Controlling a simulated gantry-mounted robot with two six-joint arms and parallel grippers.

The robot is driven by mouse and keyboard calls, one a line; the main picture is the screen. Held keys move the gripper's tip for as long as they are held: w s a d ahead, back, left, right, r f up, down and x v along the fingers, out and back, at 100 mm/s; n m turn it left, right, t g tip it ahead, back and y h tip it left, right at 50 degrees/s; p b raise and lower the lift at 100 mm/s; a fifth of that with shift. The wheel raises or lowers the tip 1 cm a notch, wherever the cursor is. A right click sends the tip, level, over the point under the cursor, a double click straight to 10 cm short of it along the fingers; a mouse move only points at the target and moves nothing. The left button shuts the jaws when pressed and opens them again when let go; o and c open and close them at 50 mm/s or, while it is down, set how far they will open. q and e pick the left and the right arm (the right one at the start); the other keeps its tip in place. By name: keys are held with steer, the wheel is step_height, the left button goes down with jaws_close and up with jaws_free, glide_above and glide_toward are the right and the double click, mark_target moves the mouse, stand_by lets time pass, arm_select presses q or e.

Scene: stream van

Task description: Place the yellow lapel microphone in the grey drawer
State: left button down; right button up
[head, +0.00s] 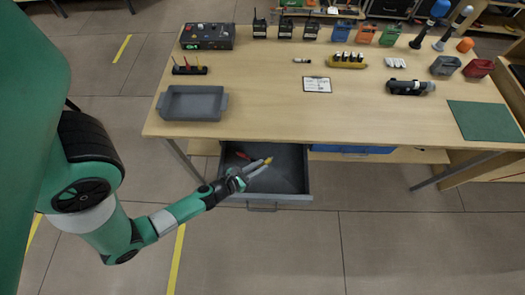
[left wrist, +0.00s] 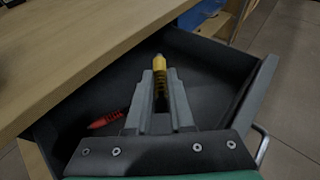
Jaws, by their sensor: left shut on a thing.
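The yellow lapel microphone (head: 268,160) is between the fingertips of my left gripper (head: 257,168). In the left wrist view the yellow microphone (left wrist: 160,72) sticks out past the fingertips, with its ribbed part between the shut fingers (left wrist: 160,95). The grey drawer (head: 290,168) is pulled out below the table, and my left gripper is over its inside. I cannot tell whether the microphone touches the drawer floor. A red item (head: 242,155) lies in the drawer at the left; it also shows in the left wrist view (left wrist: 105,119). My right gripper is not in view.
The wooden table (head: 260,115) overhangs the back of the drawer. On it stand a grey tray (head: 192,103), a yellow holder with dark microphones (head: 347,62), a white card (head: 317,85) and a green mat (head: 485,121). A blue drawer front (head: 352,149) is to the right.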

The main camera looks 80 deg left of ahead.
arm_select(q)
steer(key=shift+s+d+f, duration=0.15)
steer(key=shift+s+f, duration=0.2)
steer(key=shift+s, duration=0.2)
steer(key=b, duration=0.4)
glide_toward(279, 156)
steer(key=w+a, duration=0.2)
steer(key=w, duration=0.1)
steer(key=w+r, duration=0.1)
steer(key=w, duration=0.1)
steer(key=shift+w+a, duration=0.25)
steer(key=shift+a, duration=0.15)
steer(key=w+a+f+b, duration=0.1)
steer(key=w+f+b, duration=0.1)
steer(key=shift+w+a+f+b, duration=0.15)
steer(key=shift+b, duration=0.15)
steer(key=shift+w+a, duration=0.2)
steer(key=shift+w, duration=0.05)
steer(key=shift+s, duration=0.1)
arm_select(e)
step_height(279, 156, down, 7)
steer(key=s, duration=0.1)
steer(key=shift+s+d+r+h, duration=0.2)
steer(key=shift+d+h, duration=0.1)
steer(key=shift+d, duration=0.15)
arm_select(q)
steer(key=shift+d, duration=0.1)
